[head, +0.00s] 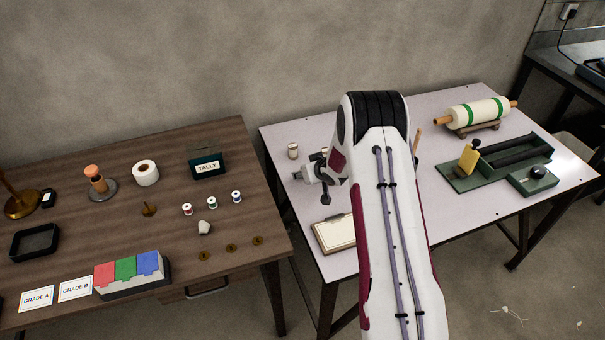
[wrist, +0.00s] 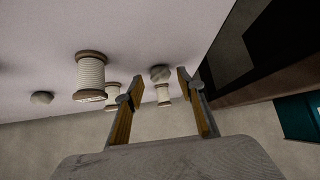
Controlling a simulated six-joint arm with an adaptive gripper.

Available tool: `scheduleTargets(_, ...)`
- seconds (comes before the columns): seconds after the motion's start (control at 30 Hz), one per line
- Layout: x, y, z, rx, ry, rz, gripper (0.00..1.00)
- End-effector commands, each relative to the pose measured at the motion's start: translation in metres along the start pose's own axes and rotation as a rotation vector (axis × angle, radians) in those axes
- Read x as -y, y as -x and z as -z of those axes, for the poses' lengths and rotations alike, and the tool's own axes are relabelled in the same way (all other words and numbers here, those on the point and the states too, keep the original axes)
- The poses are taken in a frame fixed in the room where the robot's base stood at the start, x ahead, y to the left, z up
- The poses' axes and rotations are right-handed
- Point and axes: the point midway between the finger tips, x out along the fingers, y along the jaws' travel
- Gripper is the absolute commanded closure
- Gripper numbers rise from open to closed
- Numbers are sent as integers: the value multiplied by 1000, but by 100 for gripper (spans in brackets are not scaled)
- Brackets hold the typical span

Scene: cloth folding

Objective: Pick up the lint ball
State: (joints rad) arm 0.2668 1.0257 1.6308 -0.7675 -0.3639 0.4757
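A small mottled grey ball (wrist: 160,73), which looks like the lint ball, lies on the pale table top in the wrist view. It shows between my fingertips; I cannot tell whether it is level with them or beyond. My gripper (wrist: 158,86) is open, its two fingers apart, with no visible grip on the ball. A thread spool (wrist: 163,96) stands right behind the ball. In the head view my arm hides most of this spot, and I cannot make out the ball there.
A larger spool (wrist: 90,76) and another spool (wrist: 112,95) stand left of my fingers, with a grey lump (wrist: 41,98) farther left. In the head view, a clipboard (head: 335,234) lies in front. The brown table (head: 120,225) holds several small things, including a tally box (head: 207,165).

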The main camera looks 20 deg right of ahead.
Motion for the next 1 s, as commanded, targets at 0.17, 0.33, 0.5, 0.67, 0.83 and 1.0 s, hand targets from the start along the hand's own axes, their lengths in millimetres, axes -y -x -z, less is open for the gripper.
scheduleTargets(0.17, 0, -11, 0, -1, 1, 0, 61)
scheduleTargets(0.33, 0, -13, 0, 0, 1, 0, 61)
scheduleTargets(0.5, 0, -12, 0, 0, 1, 0, 61)
scheduleTargets(0.67, 0, -12, 0, 0, 1, 0, 61)
scheduleTargets(0.83, 0, -12, 0, 0, 1, 0, 77)
scheduleTargets(1.0, 0, -12, 0, 0, 1, 0, 87)
